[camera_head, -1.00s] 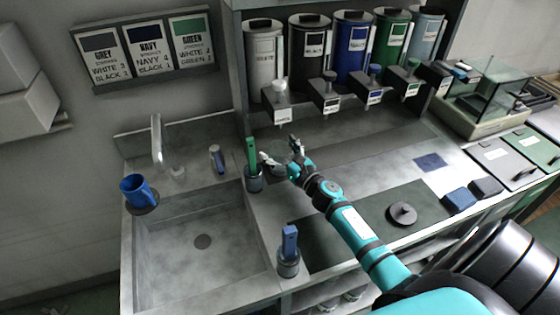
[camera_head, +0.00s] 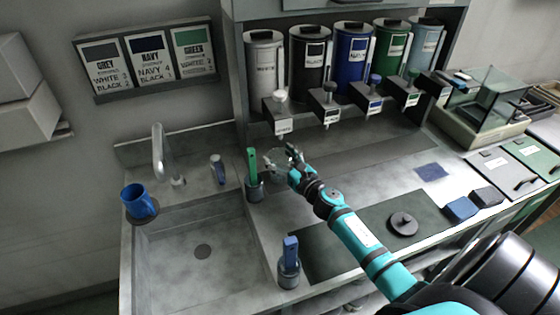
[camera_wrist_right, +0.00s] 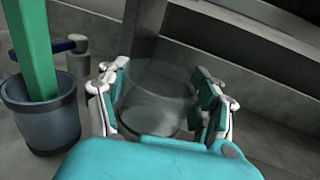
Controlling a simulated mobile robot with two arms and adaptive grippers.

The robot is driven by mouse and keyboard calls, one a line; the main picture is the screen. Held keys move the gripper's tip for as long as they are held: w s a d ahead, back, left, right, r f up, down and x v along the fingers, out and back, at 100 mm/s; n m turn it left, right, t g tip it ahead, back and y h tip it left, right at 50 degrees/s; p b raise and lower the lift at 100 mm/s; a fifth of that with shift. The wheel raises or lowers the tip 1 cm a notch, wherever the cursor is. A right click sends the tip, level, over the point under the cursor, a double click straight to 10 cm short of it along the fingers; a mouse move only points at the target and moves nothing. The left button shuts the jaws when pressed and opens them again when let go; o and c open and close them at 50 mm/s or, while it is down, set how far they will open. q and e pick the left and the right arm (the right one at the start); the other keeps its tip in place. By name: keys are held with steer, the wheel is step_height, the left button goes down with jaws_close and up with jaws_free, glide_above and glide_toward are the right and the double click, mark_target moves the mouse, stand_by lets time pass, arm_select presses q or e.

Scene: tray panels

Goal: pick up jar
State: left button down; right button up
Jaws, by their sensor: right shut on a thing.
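The jar (camera_wrist_right: 153,100) is clear, round and see-through. In the right wrist view it sits between the two fingers of my right gripper (camera_wrist_right: 160,98), which is shut on it. In the head view the right gripper (camera_head: 285,158) is above the counter, just right of a holder with a green-handled tool. The jar shows only faintly there (camera_head: 276,160). I cannot tell whether the jar touches the counter. My left gripper is not in view.
The green tool (camera_wrist_right: 34,45) stands in a dark cup (camera_wrist_right: 42,115) close to the gripper's left. A sink (camera_head: 200,265) with a blue mug (camera_head: 139,200) is at left. Dispensers (camera_head: 355,60) stand behind. A dark lid (camera_head: 402,223) lies on the mat at right.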

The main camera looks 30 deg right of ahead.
step_height(320, 180, up, 3)
steer(key=shift+f, duration=0.1)
steer(key=shift+s+d+r+m+g+h+b, duration=0.3)
steer(key=shift+s+d+m+h+b, duration=1)
steer(key=shift+s, duration=2.5)
steer(key=shift+s+d+r+m+g+h+b, duration=0.35)
steer(key=shift+s+m+h+b, duration=0.45)
steer(key=shift+s+h+b, duration=2.05)
steer(key=shift+y, duration=0.75)
steer(key=shift+w+d+f+p, duration=0.35)
steer(key=shift+w+d+f, duration=0.45)
steer(key=shift+w+d, duration=0.95)
steer(key=shift+w+d+f+p, duration=0.3)
steer(key=shift+w+d+f, duration=0.55)
steer(key=shift+w+d, duration=0.8)
steer(key=shift+w+d+f+p, duration=0.35)
steer(key=shift+w+d+f, duration=0.45)
steer(key=shift+w+d, duration=0.95)
steer(key=shift+s, duration=0.1)
